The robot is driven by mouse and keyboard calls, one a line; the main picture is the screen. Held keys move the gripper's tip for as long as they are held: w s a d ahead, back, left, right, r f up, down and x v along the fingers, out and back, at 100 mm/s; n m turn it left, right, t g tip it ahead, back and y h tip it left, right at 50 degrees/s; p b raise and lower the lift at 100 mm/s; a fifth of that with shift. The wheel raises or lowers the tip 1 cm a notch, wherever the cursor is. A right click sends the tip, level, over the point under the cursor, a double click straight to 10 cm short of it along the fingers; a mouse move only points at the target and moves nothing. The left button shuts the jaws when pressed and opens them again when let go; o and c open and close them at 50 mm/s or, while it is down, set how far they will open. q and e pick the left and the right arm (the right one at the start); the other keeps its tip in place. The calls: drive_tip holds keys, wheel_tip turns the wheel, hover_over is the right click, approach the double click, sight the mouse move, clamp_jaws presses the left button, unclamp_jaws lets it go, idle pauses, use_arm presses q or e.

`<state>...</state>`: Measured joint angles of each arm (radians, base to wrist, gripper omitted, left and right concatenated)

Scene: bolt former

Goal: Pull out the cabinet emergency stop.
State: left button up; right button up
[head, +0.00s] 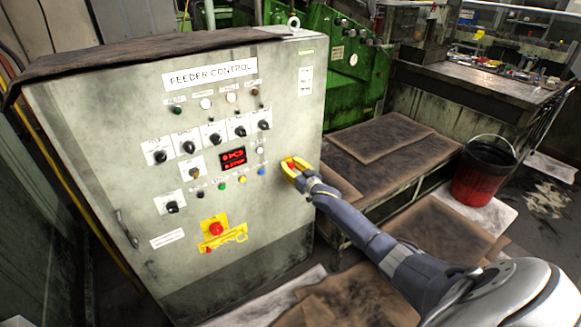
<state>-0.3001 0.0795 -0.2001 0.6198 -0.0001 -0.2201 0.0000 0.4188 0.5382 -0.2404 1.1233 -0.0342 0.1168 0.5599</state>
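The grey-green cabinet (110,125), labelled FEEDER CONTROL, stands at the left. A red button with a yellow surround (291,164) is on the right part of its front face and looks like the emergency stop. My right gripper (301,177) reaches in from the lower right and is at this button, overlapping its lower right side. The fingertips are small and partly merge with the yellow, so I cannot tell whether they grip it. A second red knob (216,228) sits on a yellow plate lower on the cabinet. My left gripper is not in view.
Several black knobs, small buttons and a red display (232,158) cover the panel. Brown mats lie on a low platform (370,150) right of the cabinet. A red bucket (479,180) stands farther right. A green machine (330,55) and a workbench (480,85) are behind.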

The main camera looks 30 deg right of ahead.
clamp_jaws()
drive_tip(key=shift+s, duration=0.45)
drive_tip(key=shift+o, duration=1.3)
unclamp_jaws()
drive_tip(key=shift+s+r, duration=0.1)
drive_tip(key=o, duration=0.4)
drive_tip(key=shift+c, duration=0.2)
